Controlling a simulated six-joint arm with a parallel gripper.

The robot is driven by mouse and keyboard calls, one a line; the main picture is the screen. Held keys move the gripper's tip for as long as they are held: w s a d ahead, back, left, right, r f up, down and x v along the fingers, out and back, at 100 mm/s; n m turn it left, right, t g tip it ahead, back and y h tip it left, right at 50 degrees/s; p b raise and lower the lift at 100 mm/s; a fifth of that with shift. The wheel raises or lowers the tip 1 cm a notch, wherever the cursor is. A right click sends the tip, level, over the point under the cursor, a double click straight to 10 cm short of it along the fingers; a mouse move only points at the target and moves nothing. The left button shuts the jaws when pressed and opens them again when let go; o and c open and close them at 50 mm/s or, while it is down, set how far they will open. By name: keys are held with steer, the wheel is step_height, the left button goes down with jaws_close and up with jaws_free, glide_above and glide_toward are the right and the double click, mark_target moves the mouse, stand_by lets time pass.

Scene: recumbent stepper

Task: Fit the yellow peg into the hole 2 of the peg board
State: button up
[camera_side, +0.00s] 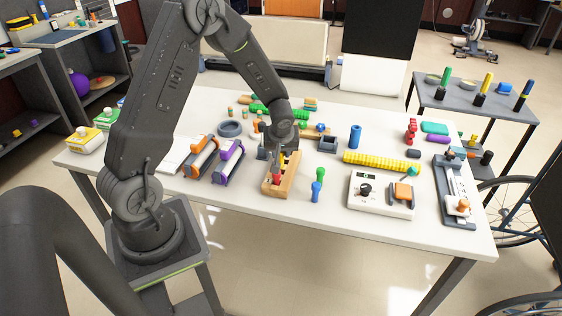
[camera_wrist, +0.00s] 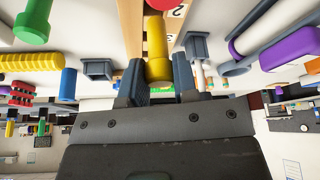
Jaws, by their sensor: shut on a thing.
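The wooden peg board (camera_side: 271,187) lies near the front middle of the white table, with a red peg (camera_side: 276,178) at its near end. The board also shows at the top of the wrist view (camera_wrist: 131,22), with a label 2 beside the yellow peg. My gripper (camera_side: 287,154) is low over the far part of the board. In the wrist view my gripper (camera_wrist: 158,82) is shut on the yellow peg (camera_wrist: 157,45), which points toward the board. I cannot tell whether its tip is in a hole.
A green peg (camera_side: 320,174) and a blue peg (camera_side: 316,191) stand just right of the board. Orange and purple rollers (camera_side: 229,162) are at its left. A yellow beaded roll (camera_side: 381,161) and a white control box (camera_side: 381,194) lie to the right. The table's front edge is clear.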

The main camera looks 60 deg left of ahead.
mark_target(281, 157)
steer(key=shift+f, duration=2.05)
steer(key=o, duration=0.9)
steer(key=shift+f, duration=0.1)
steer(key=s+d+r+m+t, duration=0.1)
steer(key=s+d+r+m, duration=0.1)
steer(key=d+r, duration=0.35)
steer(key=s+d+r+m, duration=0.1)
steer(key=s+d+r, duration=0.15)
steer(key=r, duration=0.65)
steer(key=s+d+r+m+t, duration=0.1)
steer(key=s+d+r+m, duration=0.2)
steer(key=r, duration=0.5)
steer(key=s+d+r+m+h, duration=0.2)
steer(key=s+d+r+m, duration=0.1)
steer(key=s+d, duration=0.2)
steer(key=s+d+r+m+t+h, duration=0.1)
steer(key=s+d+r+m+h, duration=0.1)
steer(key=s, duration=0.4)
steer(key=d+r+m, duration=0.1)
steer(key=d, duration=0.1)
steer(key=shift+s+d+m+t, duration=0.15)
steer(key=shift+d+m+t, duration=0.15)
steer(key=shift+d, duration=0.05)
